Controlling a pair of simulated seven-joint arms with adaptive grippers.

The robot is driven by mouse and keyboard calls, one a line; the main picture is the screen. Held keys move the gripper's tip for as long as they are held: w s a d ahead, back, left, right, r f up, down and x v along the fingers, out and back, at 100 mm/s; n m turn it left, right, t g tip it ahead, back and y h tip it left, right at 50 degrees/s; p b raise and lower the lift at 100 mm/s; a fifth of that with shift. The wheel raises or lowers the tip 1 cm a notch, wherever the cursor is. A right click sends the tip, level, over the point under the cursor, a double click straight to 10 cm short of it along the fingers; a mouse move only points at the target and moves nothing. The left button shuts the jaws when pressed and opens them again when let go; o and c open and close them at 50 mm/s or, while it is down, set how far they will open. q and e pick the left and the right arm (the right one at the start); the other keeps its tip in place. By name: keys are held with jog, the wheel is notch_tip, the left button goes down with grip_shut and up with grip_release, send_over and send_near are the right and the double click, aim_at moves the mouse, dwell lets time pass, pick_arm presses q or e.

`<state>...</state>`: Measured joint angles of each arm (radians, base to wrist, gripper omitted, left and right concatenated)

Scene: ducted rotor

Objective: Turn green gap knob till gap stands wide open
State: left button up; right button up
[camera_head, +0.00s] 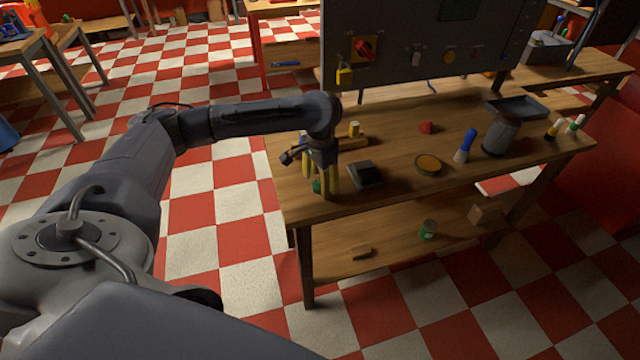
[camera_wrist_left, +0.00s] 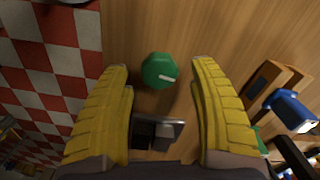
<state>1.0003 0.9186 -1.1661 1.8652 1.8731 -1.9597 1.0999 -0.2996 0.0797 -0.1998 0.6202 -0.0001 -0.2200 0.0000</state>
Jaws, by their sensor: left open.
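The green knob (camera_wrist_left: 160,71) is faceted with a pale pointer mark toward its right edge, at the wrist view's upper middle. In the head view a bit of the green knob (camera_head: 316,186) shows at the table's near left, mostly hidden by my left gripper (camera_head: 319,190). My left gripper (camera_wrist_left: 160,66) is open and points down, its yellow fingers on either side of the knob with space at both sides; contact is not visible. A dark boxy object (camera_head: 365,174) is beside the gripper. I cannot make out the gap. My right gripper is out of view.
The wooden table (camera_head: 390,193) also holds a round amber dish (camera_head: 429,164), a blue-handled brush (camera_head: 466,145), a dark pot (camera_head: 501,132) and a red piece (camera_head: 427,127). A grey panel (camera_head: 420,50) with a red switch stands at the back.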

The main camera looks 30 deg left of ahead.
pick_arm(q)
jog(key=shift+f, duration=0.75)
jog(key=c, duration=1.3)
jog(key=shift+r, duration=0.1)
